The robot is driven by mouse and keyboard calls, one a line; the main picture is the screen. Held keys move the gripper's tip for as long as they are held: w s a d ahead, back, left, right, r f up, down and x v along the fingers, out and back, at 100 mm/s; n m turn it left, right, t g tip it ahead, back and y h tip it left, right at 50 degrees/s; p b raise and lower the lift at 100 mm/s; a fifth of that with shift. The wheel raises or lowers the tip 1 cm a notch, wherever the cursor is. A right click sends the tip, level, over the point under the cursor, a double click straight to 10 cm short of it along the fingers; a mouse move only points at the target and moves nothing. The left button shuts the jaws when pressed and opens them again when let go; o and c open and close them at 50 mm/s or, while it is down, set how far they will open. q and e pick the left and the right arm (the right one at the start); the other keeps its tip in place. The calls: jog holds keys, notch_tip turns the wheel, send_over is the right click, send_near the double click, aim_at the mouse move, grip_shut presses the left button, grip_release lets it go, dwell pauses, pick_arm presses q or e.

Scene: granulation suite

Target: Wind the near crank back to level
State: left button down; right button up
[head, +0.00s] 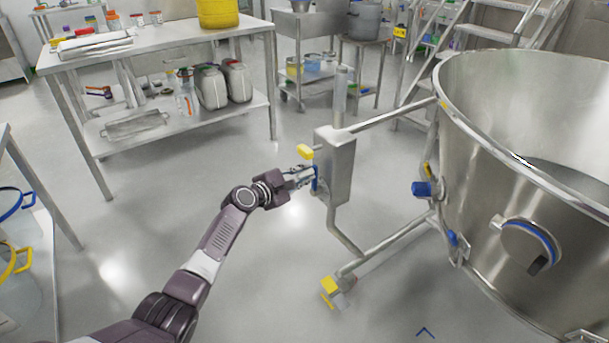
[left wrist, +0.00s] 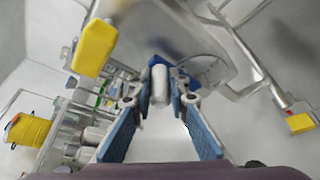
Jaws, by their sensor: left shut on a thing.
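The near crank shows as a blue piece (head: 315,186) on the side of a steel gearbox box (head: 338,165), partly hidden by my gripper. In the left wrist view its blue arm (left wrist: 184,76) lies behind a short metal grip (left wrist: 159,84). My left gripper (head: 301,177) is at the box's left side, shut on that grip. Its blue-padded fingers show on both sides of the grip in the left wrist view (left wrist: 160,100). The large steel bowl (head: 480,165) joins the box by a horizontal bar and looks tilted. My right gripper is not in view.
A yellow knob (head: 305,151) sticks out of the box just above my gripper, and is large in the left wrist view (left wrist: 95,46). A yellow foot piece (head: 329,287) is on the frame below. A steel table (head: 150,50) stands back left. Open floor lies between.

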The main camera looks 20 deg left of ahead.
pick_arm(q)
jog(key=shift+w+a+r, duration=0.1)
jog(key=shift+w+r, duration=0.1)
jog(key=shift+r, duration=0.3)
jog(key=c, duration=1.8)
grip_release()
jog(key=shift+c, duration=0.2)
jog(key=shift+f, duration=0.3)
jog(key=shift+s, duration=0.5)
jog(key=v, duration=1.1)
jog(key=shift+a, duration=0.1)
